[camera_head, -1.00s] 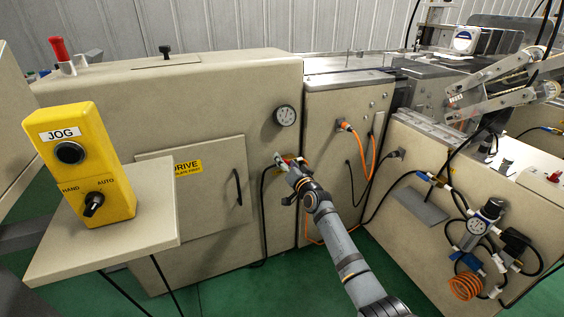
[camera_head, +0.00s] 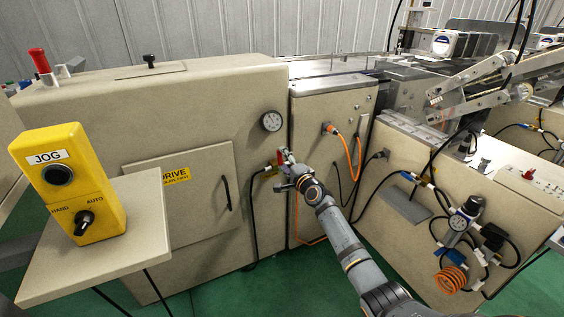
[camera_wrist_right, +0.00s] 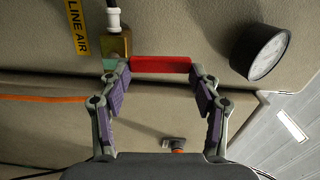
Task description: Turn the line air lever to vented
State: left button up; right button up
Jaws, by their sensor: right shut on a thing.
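The line air lever (camera_wrist_right: 160,64) is a red bar beside a brass valve body (camera_wrist_right: 117,46) in the right wrist view. It lies level in that picture, running from the valve toward the gauge side. My right gripper (camera_wrist_right: 160,72) is shut on it, with one fingertip at each end of the visible red part. In the head view the right gripper (camera_head: 284,170) is at the machine front, below the gauge, and a bit of red lever (camera_head: 280,156) shows at its fingers. A yellow LINE AIR label (camera_wrist_right: 76,25) is beside the valve. My left gripper is not in view.
A round gauge (camera_head: 271,121) sits above the valve; it also shows in the right wrist view (camera_wrist_right: 260,52). An orange cable (camera_head: 355,155) hangs right of my gripper. A yellow JOG box (camera_head: 68,185) stands on a shelf (camera_head: 120,225) at the left.

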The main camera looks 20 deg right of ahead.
jog(key=shift+d+m, duration=0.2)
jog(key=shift+m, duration=0.3)
jog(key=o, duration=1.7)
jog(key=shift+d, duration=0.1)
jog(key=shift+s, duration=0.1)
jog(key=s, duration=1.2)
jog(key=shift+d, duration=0.15)
jog(key=shift+w, duration=0.1)
